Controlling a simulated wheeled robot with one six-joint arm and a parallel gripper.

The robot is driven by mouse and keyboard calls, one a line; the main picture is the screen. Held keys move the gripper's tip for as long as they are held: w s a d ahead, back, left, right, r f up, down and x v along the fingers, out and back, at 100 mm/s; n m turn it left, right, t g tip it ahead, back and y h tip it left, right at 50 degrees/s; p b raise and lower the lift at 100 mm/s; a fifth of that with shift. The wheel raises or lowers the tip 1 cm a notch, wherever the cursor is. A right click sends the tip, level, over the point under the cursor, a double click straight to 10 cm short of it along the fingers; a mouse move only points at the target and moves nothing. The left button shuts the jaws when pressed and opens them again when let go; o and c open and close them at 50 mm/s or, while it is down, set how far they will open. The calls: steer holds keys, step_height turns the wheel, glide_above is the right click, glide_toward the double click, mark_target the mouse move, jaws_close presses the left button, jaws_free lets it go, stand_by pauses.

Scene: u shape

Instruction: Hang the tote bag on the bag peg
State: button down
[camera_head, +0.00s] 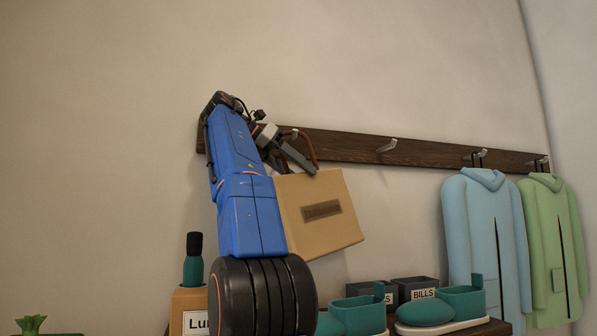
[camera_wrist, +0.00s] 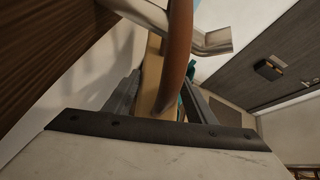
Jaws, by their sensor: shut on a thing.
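The tan tote bag (camera_head: 325,222), with a dark label and brown handles, hangs tilted below the dark wooden rail (camera_head: 345,146). My gripper (camera_head: 303,164) is shut on the bag's brown handle (camera_head: 312,148), close in front of the rail's left part. In the wrist view the handle (camera_wrist: 178,60) runs up between my fingers and crosses in front of a metal peg (camera_wrist: 215,42). The peg shows on both sides of the handle. I cannot tell whether the handle is looped over the peg or only beside it. My arm hides part of the rail's left end.
Another hook (camera_head: 387,145) on the rail is empty. A blue coat (camera_head: 485,240) and a green coat (camera_head: 552,240) hang to the right. Below stand teal shoes (camera_head: 465,301), a BILLS box (camera_head: 415,288) and a bottle (camera_head: 194,262). The wall above is clear.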

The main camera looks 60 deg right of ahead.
stand_by(0.4)
steer(key=c, duration=0.7)
jaws_free()
